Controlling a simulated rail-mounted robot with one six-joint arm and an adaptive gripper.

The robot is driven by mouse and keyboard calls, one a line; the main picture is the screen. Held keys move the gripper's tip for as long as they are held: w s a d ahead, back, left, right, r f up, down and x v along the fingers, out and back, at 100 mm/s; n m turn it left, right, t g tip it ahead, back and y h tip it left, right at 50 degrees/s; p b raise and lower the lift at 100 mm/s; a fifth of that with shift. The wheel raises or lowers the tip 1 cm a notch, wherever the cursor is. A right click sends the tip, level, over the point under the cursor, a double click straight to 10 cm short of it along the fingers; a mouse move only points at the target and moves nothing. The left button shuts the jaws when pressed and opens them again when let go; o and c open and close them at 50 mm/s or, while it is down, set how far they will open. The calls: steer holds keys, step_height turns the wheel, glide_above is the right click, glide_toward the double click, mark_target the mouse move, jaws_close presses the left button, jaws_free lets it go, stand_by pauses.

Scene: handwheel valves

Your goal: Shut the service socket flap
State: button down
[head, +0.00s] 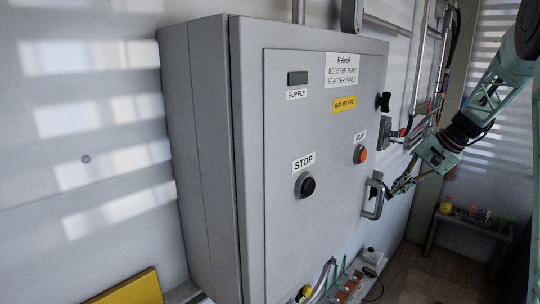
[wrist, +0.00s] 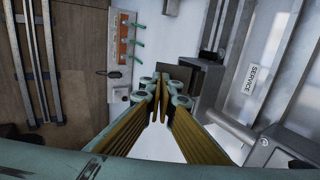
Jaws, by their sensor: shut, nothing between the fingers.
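My gripper (head: 392,190) is at the right edge of the grey cabinet, close to its door handle in the picture. In the wrist view my gripper (wrist: 160,100) is shut and empty. A dark, squarish plate (wrist: 186,74), which looks like the service socket flap, shows just past the fingertips. It stands out beside a grey box (wrist: 208,92), apparently the socket. Whether the fingertips touch the plate I cannot tell. A white SERVICE label (wrist: 250,80) is right of the box. The head view does not show the flap clearly.
The cabinet (head: 310,150) carries a STOP button (head: 305,185), an orange RUN button (head: 360,154) and a protruding door handle (head: 373,198). A rail with orange and green parts (wrist: 125,40) lies off to the left in the wrist view. A low bench (head: 468,225) with small items stands behind.

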steer(key=shift+b+x, duration=0.7)
steer(key=shift+x, duration=1)
steer(key=shift+a+r, duration=0.1)
stand_by(0.4)
steer(key=shift+s+d+r+p, duration=0.15)
steer(key=shift+r+p, duration=0.3)
steer(key=shift+r, duration=0.55)
steer(key=shift+s+d+r+p, duration=0.15)
steer(key=shift+r+p, duration=0.3)
steer(key=shift+r, duration=0.5)
steer(key=shift+r, duration=0.1)
steer(key=v, duration=1.1)
steer(key=shift+d+r, duration=0.2)
steer(key=shift+r, duration=0.1)
steer(key=shift+s, duration=0.15)
